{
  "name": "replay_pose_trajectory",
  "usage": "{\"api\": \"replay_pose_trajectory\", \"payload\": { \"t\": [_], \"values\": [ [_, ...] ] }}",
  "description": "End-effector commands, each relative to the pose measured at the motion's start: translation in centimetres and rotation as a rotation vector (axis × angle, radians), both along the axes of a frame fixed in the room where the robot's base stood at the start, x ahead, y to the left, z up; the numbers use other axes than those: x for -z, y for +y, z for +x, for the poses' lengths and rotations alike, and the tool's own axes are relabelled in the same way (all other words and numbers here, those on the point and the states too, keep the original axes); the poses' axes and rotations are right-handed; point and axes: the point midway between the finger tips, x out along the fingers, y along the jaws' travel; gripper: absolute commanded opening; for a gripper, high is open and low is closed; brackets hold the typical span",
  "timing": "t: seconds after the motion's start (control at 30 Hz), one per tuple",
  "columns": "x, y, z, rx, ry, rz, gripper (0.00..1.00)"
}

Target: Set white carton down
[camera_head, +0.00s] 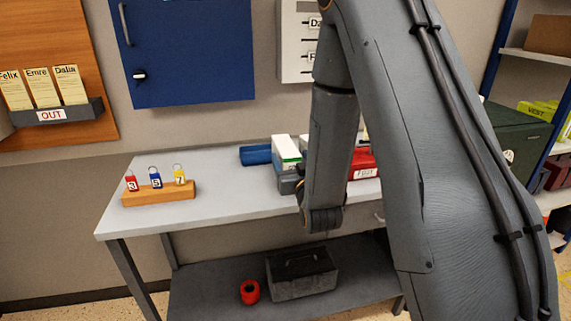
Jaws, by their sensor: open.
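The white carton (286,148), with a green band, stands upright at the back of the grey bench (225,200), just left of my forearm. Its lower part is partly covered by my gripper (290,184), which shows as a dark shape in front of it. The gripper is open, but its fingers are mostly hidden by my arm. I cannot tell whether the fingers still touch the carton, or clearly see its base on the bench top.
A blue object (255,155) lies left of the carton. A red labelled bin (364,162) is to the right, partly behind my arm. The front left of the bench is clear. A toolbox (302,274) and red roll (249,292) sit below.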

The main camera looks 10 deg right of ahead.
Motion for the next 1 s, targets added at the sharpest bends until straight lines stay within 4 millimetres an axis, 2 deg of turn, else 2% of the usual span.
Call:
{"api": "replay_pose_trajectory", "payload": {
  "t": [0.5,0.83,1.0],
  "values": [
    [0.0,0.2,6.1,0.0,0.001,0.0,0.67],
    [0.2,0.2,6.8,0.0,0.003,0.0,0.67],
    [0.2,0.2,6.8,0.0,0.003,0.0,0.39]
  ]
}}
